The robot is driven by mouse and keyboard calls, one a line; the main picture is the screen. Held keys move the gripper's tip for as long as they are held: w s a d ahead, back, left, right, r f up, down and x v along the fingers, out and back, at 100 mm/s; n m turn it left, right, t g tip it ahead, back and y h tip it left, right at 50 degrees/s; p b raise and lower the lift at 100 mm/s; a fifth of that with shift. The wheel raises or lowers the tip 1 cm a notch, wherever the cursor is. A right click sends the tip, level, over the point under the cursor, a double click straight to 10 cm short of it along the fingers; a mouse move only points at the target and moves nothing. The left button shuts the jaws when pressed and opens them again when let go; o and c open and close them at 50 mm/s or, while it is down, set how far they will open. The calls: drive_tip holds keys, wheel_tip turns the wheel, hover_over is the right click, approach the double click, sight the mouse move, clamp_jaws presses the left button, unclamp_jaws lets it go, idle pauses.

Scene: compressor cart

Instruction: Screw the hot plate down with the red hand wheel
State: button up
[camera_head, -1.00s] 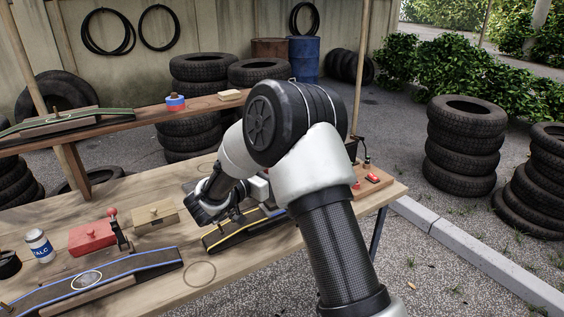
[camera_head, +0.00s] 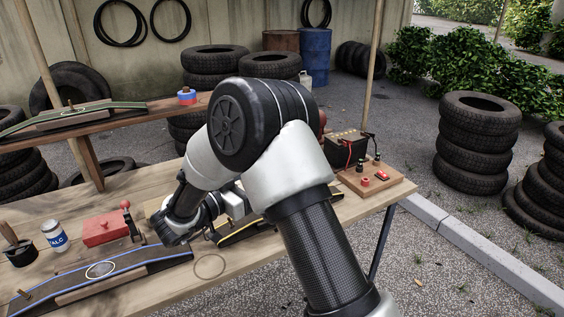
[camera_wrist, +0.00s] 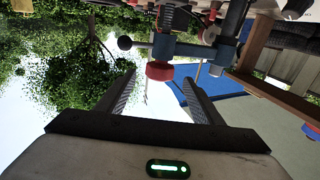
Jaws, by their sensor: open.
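A red hand wheel (camera_wrist: 160,70) shows in the wrist view on a blue-grey clamp frame (camera_wrist: 180,48) with a dark ball-ended bar and a threaded spindle. My gripper (camera_wrist: 158,77) is open, its fingers on either side of the wheel in the picture. The wheel appears at or just past the fingertips; I cannot tell whether they touch it. In the head view my arm hides the wheel and the clamp, and only the grey gripper body (camera_head: 236,203) shows. I cannot make out the hot plate for certain in either view.
On the bench stand a red box (camera_head: 105,229) beside a red-knobbed lever, a talc can (camera_head: 55,236), a blue-edged rubber strip (camera_head: 130,262) and a yellow-edged strip (camera_head: 240,232). A battery (camera_head: 345,148) stands at the right end. A shelf (camera_head: 130,115) runs behind.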

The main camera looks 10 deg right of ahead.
drive_tip(key=v, duration=0.7)
drive_tip(key=shift+p, duration=0.3)
